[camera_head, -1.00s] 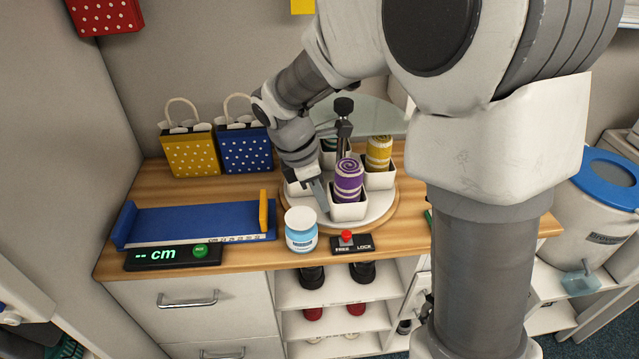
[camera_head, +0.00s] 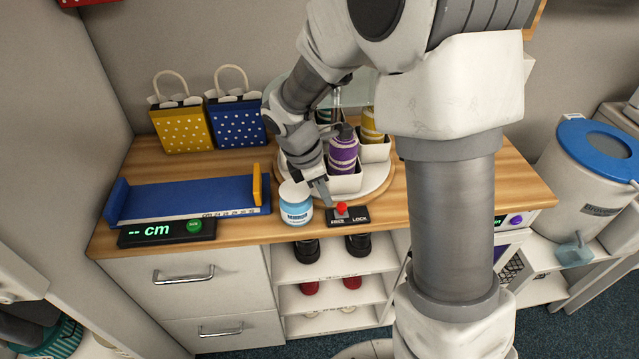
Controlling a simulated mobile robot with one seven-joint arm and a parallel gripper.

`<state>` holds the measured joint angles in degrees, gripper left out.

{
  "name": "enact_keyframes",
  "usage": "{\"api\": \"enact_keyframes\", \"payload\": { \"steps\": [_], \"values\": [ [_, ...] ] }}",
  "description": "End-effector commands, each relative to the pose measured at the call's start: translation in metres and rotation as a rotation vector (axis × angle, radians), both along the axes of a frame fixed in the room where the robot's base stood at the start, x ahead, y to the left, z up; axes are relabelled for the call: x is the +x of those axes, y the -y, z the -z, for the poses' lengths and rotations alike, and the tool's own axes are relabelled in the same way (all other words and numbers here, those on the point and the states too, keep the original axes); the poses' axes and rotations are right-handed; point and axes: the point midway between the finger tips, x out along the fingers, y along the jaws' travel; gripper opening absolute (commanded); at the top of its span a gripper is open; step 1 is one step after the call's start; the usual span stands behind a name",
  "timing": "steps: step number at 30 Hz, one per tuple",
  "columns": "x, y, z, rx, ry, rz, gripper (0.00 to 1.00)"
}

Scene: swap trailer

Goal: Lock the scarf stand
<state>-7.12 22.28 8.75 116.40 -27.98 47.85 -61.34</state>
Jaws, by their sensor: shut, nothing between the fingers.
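The scarf stand is a round white turntable (camera_head: 378,185) on a wooden base, with white square cups around a dark-topped post. A purple rolled scarf (camera_head: 343,155) stands in the front cup, and a yellow one (camera_head: 371,126) is behind it, partly hidden by my arm. The black FREE/LOCK switch plate (camera_head: 347,217) with its red knob (camera_head: 341,208) lies in front of the stand. The knob is near the plate's middle. My gripper (camera_head: 327,197) is shut and empty, its tips pointing down just behind and left of the knob. I cannot tell whether they touch it.
A blue and white jar (camera_head: 296,204) stands close left of the gripper. A blue measuring tray (camera_head: 190,194) and a cm display (camera_head: 166,231) are further left. Yellow (camera_head: 182,128) and blue (camera_head: 238,123) dotted bags stand behind. The counter's front edge is close to the switch.

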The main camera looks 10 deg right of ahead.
Motion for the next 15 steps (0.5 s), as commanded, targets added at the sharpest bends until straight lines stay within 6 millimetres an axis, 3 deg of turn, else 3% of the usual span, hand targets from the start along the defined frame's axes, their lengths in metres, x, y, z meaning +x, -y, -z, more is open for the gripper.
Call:
{"api": "enact_keyframes", "payload": {
  "steps": [6, 15],
  "values": [
    [0.001, 0.007, 0.022, -0.001, 0.0, 0.001, 0.0],
    [0.001, 0.008, 0.024, 0.0, 0.001, 0.001, 0.0]
  ]
}}
